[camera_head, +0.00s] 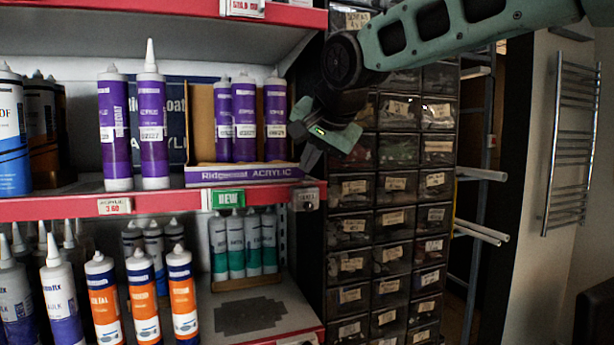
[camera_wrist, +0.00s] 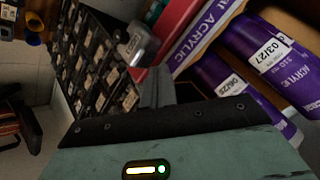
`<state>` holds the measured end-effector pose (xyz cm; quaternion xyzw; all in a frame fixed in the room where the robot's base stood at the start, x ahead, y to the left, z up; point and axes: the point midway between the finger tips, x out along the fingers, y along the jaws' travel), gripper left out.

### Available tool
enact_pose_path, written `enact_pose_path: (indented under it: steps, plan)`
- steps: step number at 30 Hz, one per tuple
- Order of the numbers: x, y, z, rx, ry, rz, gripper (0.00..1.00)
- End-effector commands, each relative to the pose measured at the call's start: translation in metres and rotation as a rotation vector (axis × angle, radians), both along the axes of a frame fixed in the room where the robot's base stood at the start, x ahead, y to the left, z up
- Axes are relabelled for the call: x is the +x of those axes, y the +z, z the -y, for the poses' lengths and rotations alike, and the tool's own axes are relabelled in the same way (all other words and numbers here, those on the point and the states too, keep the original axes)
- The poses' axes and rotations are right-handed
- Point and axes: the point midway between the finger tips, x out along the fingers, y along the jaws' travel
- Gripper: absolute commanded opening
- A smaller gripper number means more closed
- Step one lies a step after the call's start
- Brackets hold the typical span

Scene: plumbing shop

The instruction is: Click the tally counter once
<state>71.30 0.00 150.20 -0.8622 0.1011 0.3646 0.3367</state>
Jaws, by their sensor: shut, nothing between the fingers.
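The tally counter (camera_head: 308,199) is a small dark and silver device at the right end of the red shelf edge. I cannot tell the exact distance in depth, and the counter's button is too small to make out.
An acrylic box (camera_head: 245,175) with purple tubes (camera_head: 244,120) stands on the shelf left of my gripper. Dark labelled drawers (camera_head: 378,215) rise on the right, behind the counter. A green label (camera_head: 228,197) hangs on the red shelf edge (camera_head: 165,205). Open air lies before the shelf.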

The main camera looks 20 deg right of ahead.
Motion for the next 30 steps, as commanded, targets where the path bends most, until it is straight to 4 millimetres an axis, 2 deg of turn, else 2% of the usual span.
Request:
enact_pose_path:
  steps: [3, 14, 30]
  plan:
    - [0.0, 0.006, 0.0, 0.0, 0.0, 0.0, 0.0]
    - [0.0, 0.008, 0.0, 0.0, 0.0, 0.0, 0.0]
    - [0.0, 0.058, 0.0, 0.001, -0.002, 0.001, 0.0]
